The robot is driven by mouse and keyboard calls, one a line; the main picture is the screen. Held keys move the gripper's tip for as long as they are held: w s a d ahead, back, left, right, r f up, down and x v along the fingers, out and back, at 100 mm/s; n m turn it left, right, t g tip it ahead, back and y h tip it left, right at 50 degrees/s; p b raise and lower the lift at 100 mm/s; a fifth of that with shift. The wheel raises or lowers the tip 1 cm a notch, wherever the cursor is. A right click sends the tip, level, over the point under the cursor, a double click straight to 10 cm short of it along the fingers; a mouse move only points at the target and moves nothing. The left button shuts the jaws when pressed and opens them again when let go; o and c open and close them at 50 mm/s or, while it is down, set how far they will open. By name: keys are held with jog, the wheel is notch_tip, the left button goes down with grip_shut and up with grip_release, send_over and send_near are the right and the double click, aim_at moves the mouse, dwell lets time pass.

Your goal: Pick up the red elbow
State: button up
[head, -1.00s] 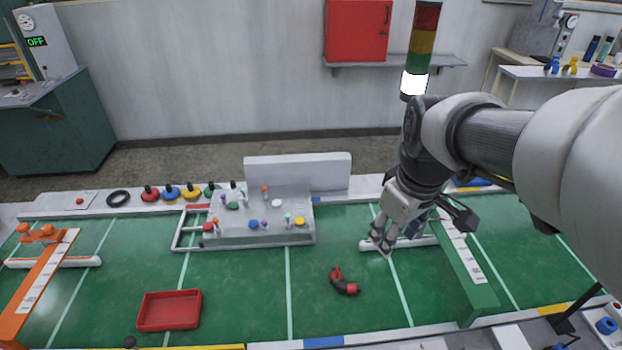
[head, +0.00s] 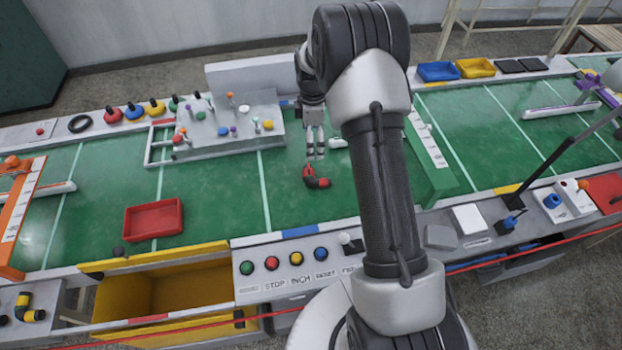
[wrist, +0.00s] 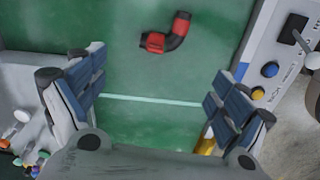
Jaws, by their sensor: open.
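The red elbow (head: 314,178) lies on the green table surface (head: 230,180). In the wrist view my gripper (wrist: 152,92) is wide open with nothing between the fingers but green surface. The elbow is fully visible and apart from the fingers.
A grey peg board (head: 225,130) stands behind and left of my gripper. A red tray (head: 153,219) lies to the left. A green raised bar (head: 432,170) stands to the right. A button panel (head: 290,264) and a yellow bin (head: 165,290) are at the front edge.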

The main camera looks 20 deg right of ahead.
jog(key=b, duration=0.3)
send_over(312, 173)
jog(key=f, duration=1)
jog(key=shift+w+d+f, duration=0.1)
jog(key=shift+w+d, duration=0.05)
jog(key=shift+w, duration=0.05)
jog(key=f, duration=0.1)
jog(key=f+b, duration=0.1)
jog(key=f, duration=0.1)
jog(key=f+b, duration=0.1)
jog(key=f, duration=0.1)
jog(key=shift+s+f, duration=0.15)
jog(key=shift+s, duration=0.1)
jog(key=shift+c, duration=0.3)
jog(key=c, duration=1.2)
